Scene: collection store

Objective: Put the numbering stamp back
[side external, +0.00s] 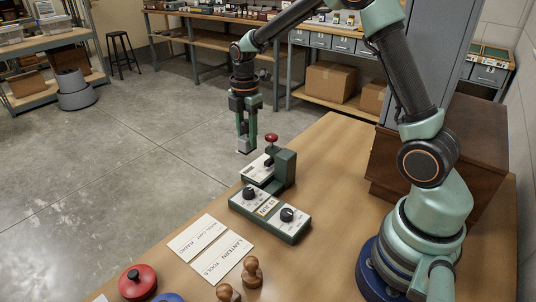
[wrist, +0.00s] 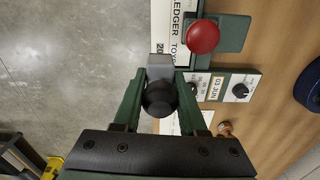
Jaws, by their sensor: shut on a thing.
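My gripper (side external: 246,130) is shut on what looks like the numbering stamp, a grey block (side external: 244,146) held in the air past the table's far left edge. In the wrist view its round black knob (wrist: 160,98) is between the fingers and its grey body (wrist: 160,66) shows beyond. A green press with a red knob (side external: 271,137) stands on the table to the right of my gripper, with a lettered card (side external: 256,168) in it. Beside it is a green base (side external: 296,232) with white panels, black dials and a date label (side external: 267,206).
Lettered cards (side external: 222,262) lie on the table. Wooden-handled stamps (side external: 252,268) and a red round pad or lid (side external: 137,282) are near the front. A dark wooden cabinet (side external: 465,150) stands at the right. The tabletop (side external: 345,160) behind the press is clear.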

